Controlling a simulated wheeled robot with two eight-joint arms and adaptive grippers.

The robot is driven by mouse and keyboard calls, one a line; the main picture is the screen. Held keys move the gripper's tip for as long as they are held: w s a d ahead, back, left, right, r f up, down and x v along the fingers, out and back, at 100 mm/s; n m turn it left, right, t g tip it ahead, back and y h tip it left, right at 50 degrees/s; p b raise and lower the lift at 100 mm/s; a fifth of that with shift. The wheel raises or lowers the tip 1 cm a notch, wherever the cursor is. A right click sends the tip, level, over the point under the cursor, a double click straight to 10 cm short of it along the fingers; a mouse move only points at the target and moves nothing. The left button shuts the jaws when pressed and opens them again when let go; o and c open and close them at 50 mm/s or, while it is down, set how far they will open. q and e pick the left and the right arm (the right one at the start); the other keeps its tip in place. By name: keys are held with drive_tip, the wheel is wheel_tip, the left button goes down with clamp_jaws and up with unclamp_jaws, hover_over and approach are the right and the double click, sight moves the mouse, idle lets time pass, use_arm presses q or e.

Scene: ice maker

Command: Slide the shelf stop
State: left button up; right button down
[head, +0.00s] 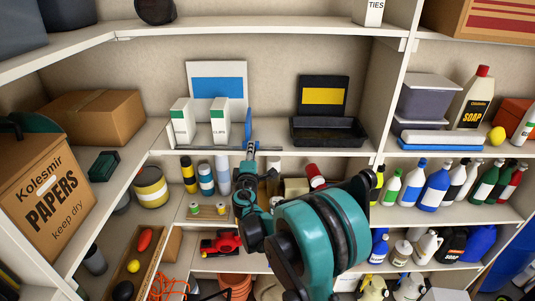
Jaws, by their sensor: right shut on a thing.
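A slim blue upright piece (249,124), which looks like the shelf stop, stands at the front edge of the middle shelf, right of the white and green cartons. A thin grey rail (205,148) runs along that edge at its foot. My right gripper (249,154) reaches up from below and is shut at the foot of the blue piece. The fingers and wrist hide the exact contact. My left gripper is not in view.
Two cartons (182,121) stand close left of the blue piece, with a white and blue panel (216,82) behind. A black tray (327,132) sits to the right on the same shelf. Bottles (222,174) stand below, near my wrist.

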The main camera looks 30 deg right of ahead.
sight(210, 151)
drive_tip(key=shift+w+a, duration=0.4)
drive_tip(key=shift+a, duration=0.35)
drive_tip(key=shift+w+a+b, duration=0.25)
drive_tip(key=shift+w+a, duration=0.35)
drive_tip(key=shift+a, duration=0.35)
drive_tip(key=shift+w+a+b, duration=0.3)
drive_tip(key=shift+w+a, duration=0.35)
drive_tip(key=shift+a, duration=0.35)
drive_tip(key=shift+w+a+b, duration=0.25)
drive_tip(key=shift+w+a, duration=0.35)
drive_tip(key=shift+a, duration=0.5)
drive_tip(key=shift+w+a+b, duration=0.2)
drive_tip(key=shift+w+a, duration=0.3)
drive_tip(key=shift+a, duration=0.25)
drive_tip(key=shift+w+a+b, duration=0.2)
drive_tip(key=shift+w+a, duration=0.25)
drive_tip(key=shift+a, duration=0.35)
drive_tip(key=shift+w+a+b, duration=0.2)
drive_tip(key=shift+w+a, duration=0.3)
drive_tip(key=shift+a, duration=0.25)
drive_tip(key=c, duration=0.9)
unclamp_jaws()
drive_tip(key=shift+w, duration=0.1)
